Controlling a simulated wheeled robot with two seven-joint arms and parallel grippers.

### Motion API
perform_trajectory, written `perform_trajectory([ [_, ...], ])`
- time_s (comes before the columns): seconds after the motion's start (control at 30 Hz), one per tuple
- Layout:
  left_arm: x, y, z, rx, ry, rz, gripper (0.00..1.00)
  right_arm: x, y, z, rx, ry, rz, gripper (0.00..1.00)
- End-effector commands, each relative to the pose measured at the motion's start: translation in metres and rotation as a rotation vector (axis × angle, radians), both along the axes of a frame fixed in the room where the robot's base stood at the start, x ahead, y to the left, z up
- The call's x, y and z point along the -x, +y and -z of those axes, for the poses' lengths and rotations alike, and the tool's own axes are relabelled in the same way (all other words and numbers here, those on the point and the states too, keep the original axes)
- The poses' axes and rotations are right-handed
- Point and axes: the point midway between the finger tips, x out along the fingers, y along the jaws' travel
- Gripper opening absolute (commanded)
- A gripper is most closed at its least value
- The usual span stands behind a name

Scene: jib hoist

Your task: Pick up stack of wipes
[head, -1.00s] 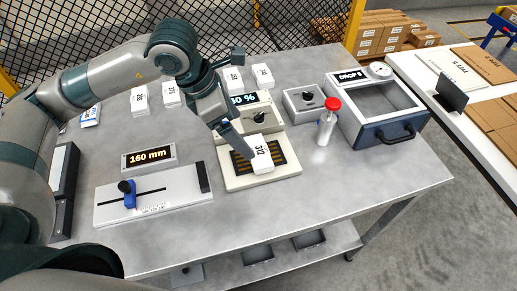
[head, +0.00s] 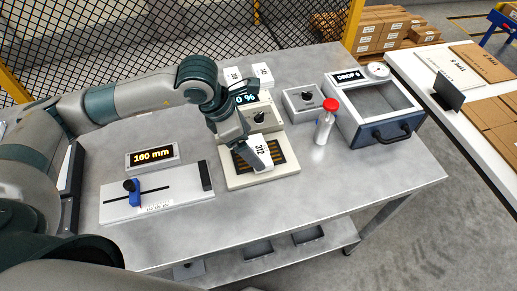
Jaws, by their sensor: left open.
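Nothing in view is clearly marked as wipes. A white block labelled 312 (head: 257,140) stands on a cream plate (head: 235,183) with a dark slotted top, in the middle of the table. My left gripper (head: 258,155) reaches down over the plate right at this block. It is open, and a dark finger covers part of the block. I cannot tell whether the finger touches it. My right gripper is not in view.
Two white blocks (head: 262,74) stand behind the display box. A slide gauge (head: 170,195) and a 160 mm display (head: 152,156) lie left. The front table strip is clear.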

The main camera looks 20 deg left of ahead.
Motion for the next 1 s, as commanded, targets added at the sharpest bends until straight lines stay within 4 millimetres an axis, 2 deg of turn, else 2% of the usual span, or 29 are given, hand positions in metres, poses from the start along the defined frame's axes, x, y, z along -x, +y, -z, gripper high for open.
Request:
perform_trajectory([
  [0.07, -0.001, -0.004, 0.005, 0.000, 0.004, -0.001, 0.91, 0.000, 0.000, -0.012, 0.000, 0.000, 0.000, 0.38],
  [0.3, -0.006, -0.010, 0.028, -0.001, 0.001, -0.001, 0.91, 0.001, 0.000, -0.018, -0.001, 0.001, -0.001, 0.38],
  [0.77, -0.007, -0.011, 0.029, 0.000, 0.000, -0.001, 0.91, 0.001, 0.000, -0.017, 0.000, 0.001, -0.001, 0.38],
  [0.8, -0.007, -0.011, 0.029, 0.000, 0.000, -0.001, 0.88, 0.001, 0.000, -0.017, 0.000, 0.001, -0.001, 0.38],
  [0.9, -0.007, -0.011, 0.029, 0.000, 0.000, -0.001, 0.64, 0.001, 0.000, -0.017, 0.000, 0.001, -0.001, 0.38],
  [1.0, -0.007, -0.011, 0.029, 0.001, -0.001, -0.001, 0.59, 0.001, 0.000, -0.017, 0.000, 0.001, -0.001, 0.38],
])
